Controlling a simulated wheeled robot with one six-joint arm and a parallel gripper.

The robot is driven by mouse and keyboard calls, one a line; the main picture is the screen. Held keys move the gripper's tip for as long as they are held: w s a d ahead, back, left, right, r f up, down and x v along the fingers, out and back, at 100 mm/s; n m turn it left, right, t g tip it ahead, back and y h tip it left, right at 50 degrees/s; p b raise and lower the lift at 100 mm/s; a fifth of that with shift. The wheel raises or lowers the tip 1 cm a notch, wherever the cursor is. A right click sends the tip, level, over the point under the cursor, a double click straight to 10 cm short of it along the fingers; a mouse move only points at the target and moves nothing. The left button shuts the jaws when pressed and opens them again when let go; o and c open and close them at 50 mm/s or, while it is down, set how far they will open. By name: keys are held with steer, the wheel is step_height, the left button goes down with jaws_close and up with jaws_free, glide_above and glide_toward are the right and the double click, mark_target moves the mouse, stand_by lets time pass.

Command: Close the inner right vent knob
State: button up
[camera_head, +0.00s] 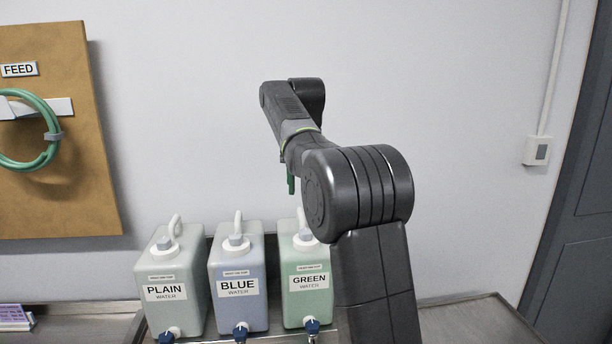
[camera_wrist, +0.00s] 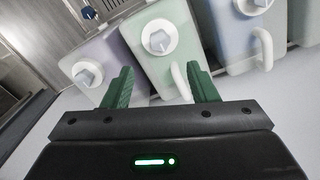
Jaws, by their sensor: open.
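The green water jug (camera_head: 306,280) stands third from the left in the head view, partly behind my arm. Its white vent collar and knob (camera_head: 304,236) sit on top. In the wrist view, the pale green jug (camera_wrist: 170,65) has a grey-white knob (camera_wrist: 158,41) in a round white collar. My gripper (camera_wrist: 160,68) is open and empty, its two green fingers pointing towards this jug's top. The knob shows beyond the gap between the fingertips, apart from them. In the head view, only one green finger (camera_head: 291,181) shows, above the jugs.
The plain water jug (camera_head: 175,315) and blue water jug (camera_head: 238,313) stand to the left. A purple jug (camera_wrist: 123,56) with its own knob (camera_wrist: 88,74) shows in the wrist view. A board (camera_head: 70,190) with a green hose (camera_head: 48,115) hangs on the wall.

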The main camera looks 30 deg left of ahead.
steer(key=shift+r, duration=1.3)
